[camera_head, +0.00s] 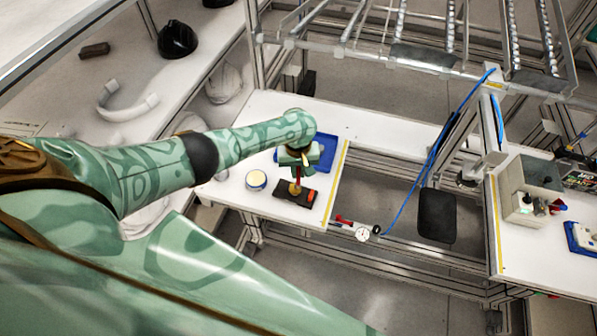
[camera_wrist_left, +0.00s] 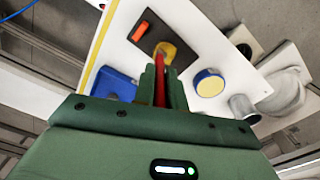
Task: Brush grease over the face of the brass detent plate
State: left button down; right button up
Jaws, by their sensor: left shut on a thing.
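My left gripper (camera_head: 298,163) is above the white bench. It is shut on a red-handled brush (camera_head: 298,175) that points down; the fingers and red handle also show in the wrist view (camera_wrist_left: 160,88). The brass detent plate (camera_wrist_left: 172,50) looks like a yellow-gold piece on a dark block with an orange end (camera_head: 310,196). The brush's lower end is at or just over the brass; I cannot tell whether it touches. The bristles are not clear. A round tin (camera_head: 256,180), yellowish on top with a blue side, stands left of the block. My right gripper is not in view.
A blue tray (camera_head: 328,142) lies behind my gripper on the bench. A dial gauge (camera_head: 362,234) is at the bench's right front edge. A blue hose (camera_head: 405,200) and dark pad (camera_head: 437,215) are to the right. A rail rack (camera_head: 420,58) stands behind.

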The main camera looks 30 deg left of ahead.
pick_arm(q)
jog(key=shift+w+a+p, duration=0.1)
jog(key=shift+a+p, duration=0.25)
jog(key=shift+a, duration=0.5)
jog(key=shift+s+a+f+p, duration=0.1)
jog(key=shift+s+a+p, duration=0.35)
jog(key=shift+s+p, duration=0.7)
jog(key=shift+p, duration=0.4)
jog(key=shift+s+d+r+p, duration=0.1)
jog(key=shift+d+r+p, duration=0.15)
jog(key=shift+p, duration=0.15)
jog(key=shift+d+f, duration=0.1)
jog(key=shift+d, duration=0.5)
